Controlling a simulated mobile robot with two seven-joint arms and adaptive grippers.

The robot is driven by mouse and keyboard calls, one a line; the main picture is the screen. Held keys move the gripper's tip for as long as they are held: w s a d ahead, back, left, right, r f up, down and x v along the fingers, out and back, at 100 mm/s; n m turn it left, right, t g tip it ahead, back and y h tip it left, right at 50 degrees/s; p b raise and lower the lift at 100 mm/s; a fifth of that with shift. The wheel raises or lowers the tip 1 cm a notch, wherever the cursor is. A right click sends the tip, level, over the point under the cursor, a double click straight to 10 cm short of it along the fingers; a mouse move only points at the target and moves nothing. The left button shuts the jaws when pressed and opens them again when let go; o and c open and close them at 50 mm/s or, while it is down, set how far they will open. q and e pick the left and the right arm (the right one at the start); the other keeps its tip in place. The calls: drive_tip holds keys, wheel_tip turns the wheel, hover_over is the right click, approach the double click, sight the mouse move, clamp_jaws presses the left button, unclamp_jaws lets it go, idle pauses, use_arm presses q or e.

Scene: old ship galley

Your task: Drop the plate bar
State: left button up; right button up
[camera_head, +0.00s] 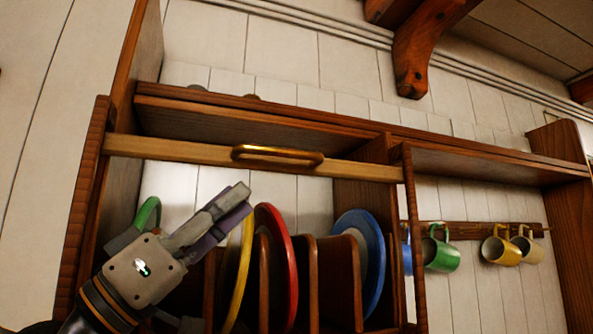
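The plate bar (365,171) is a pale wooden bar with a brass handle (278,156). It lies across the upper front of the plate rack, in front of the plates and above them. My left gripper (242,197) is at the rack's left side, its fingers pointing up and right. Its tips are just below the bar, left of the handle, and appear apart from it. The fingers lie together with nothing seen between them. My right gripper is not in view.
Yellow (241,275), red (289,260) and blue (374,255) plates stand upright between wooden dividers (339,285). A green rim (147,213) shows behind my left gripper. Green (441,254) and yellow (501,251) mugs hang at the right. A wooden shelf (470,167) runs above them.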

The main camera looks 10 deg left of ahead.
sight(285, 153)
use_arm(q)
drive_tip(key=x, duration=0.7)
drive_tip(key=s+x, duration=0.1)
drive_tip(key=x, duration=0.2)
drive_tip(key=shift+w+d+r, duration=0.2)
drive_tip(key=shift+d+r, duration=0.15)
drive_tip(key=shift+r, duration=0.15)
drive_tip(key=shift+w, duration=0.1)
drive_tip(key=shift+c, duration=0.2)
clamp_jaws()
